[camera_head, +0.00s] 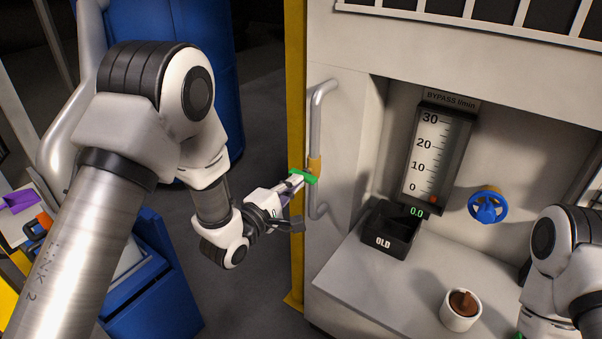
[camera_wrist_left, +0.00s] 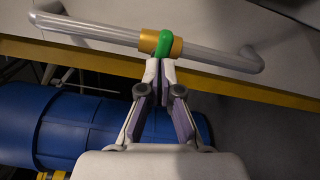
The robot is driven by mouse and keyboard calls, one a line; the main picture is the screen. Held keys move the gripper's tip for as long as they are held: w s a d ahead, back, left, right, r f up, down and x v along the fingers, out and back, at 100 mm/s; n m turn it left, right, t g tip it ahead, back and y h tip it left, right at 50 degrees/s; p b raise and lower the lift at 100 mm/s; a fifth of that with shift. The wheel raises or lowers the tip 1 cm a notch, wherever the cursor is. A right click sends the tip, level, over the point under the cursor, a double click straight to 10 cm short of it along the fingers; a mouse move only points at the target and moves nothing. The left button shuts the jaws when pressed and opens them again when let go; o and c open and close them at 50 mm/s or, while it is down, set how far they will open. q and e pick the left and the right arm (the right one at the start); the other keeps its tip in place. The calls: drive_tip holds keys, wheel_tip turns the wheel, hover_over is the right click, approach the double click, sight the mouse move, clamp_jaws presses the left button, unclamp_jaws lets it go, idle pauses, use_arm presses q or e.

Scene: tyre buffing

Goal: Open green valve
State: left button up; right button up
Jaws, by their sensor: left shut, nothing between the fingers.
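The green valve lever (camera_head: 305,176) sits on a brass collar (camera_head: 314,164) around a grey vertical pipe (camera_head: 315,120) at the left edge of the cabinet front. In the left wrist view the green lever (camera_wrist_left: 164,43) lies across the brass collar (camera_wrist_left: 149,41). My left gripper (camera_head: 294,180) is shut and empty, its tips right at the lever. In the left wrist view its closed fingertips (camera_wrist_left: 160,68) are just below the lever's end; I cannot tell if they touch it. My right arm shows at the right edge, its gripper out of view.
A gauge (camera_head: 432,155) reads 0.0 beside a blue handwheel (camera_head: 487,206). A black box marked OLD (camera_head: 390,230) and a white cup (camera_head: 460,312) stand on the ledge (camera_head: 380,285). A yellow post (camera_head: 296,90) runs beside the pipe. Blue drums (camera_head: 205,60) stand behind my left arm.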

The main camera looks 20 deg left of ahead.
use_arm(q)
drive_tip(key=o, duration=0.4)
drive_tip(key=shift+s, duration=0.1)
drive_tip(key=shift+v, duration=1.2)
drive_tip(key=m+b, duration=0.6)
drive_tip(key=m, duration=1.3)
drive_tip(key=shift+b, duration=0.35)
